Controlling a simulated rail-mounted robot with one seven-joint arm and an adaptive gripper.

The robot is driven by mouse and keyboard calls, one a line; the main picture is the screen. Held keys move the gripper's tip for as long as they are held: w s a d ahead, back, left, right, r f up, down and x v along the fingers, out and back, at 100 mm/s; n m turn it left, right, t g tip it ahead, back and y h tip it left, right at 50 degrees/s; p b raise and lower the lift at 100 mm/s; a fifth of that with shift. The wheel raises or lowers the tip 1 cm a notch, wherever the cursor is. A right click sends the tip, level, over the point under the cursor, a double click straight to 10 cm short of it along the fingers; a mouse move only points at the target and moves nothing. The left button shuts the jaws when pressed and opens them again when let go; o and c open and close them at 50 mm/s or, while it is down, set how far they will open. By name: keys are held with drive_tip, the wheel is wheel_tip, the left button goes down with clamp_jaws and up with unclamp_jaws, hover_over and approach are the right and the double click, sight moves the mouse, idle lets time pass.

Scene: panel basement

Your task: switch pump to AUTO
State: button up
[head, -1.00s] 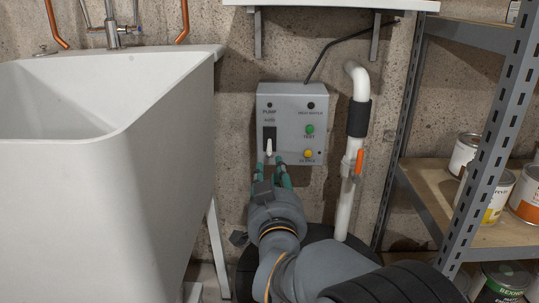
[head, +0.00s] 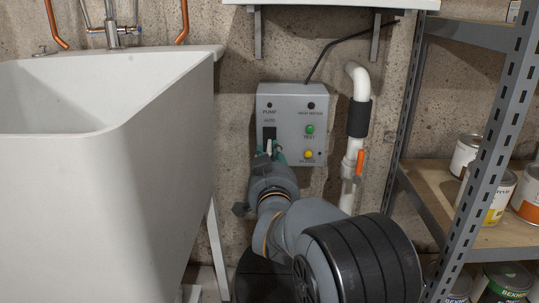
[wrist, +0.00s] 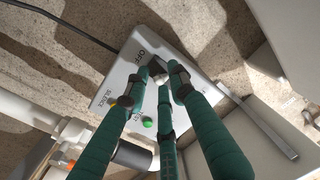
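The grey pump panel (head: 305,125) is mounted on the wall. Its black switch plate (head: 269,132) sits at the left under the labels PUMP and AUTO. A white lever (head: 269,147) shows low on this plate, partly covered by my fingers. My gripper (head: 271,154) is right at the lower part of the switch. In the wrist view the green fingertips (wrist: 160,76) are spread apart over the panel (wrist: 118,75), near the OFF lettering. The lever is not clear there, and I cannot tell whether a finger touches it.
A green TEST button (head: 310,129) and a yellow SILENCE button (head: 308,154) lie right of the switch. A white pipe (head: 358,115) with an orange-handled valve (head: 360,162) runs farther right. A white sink (head: 165,150) stands left, and a metal shelf (head: 440,205) with cans right.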

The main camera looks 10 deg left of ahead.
clamp_jaws()
drive_tip(key=shift+s, duration=0.1)
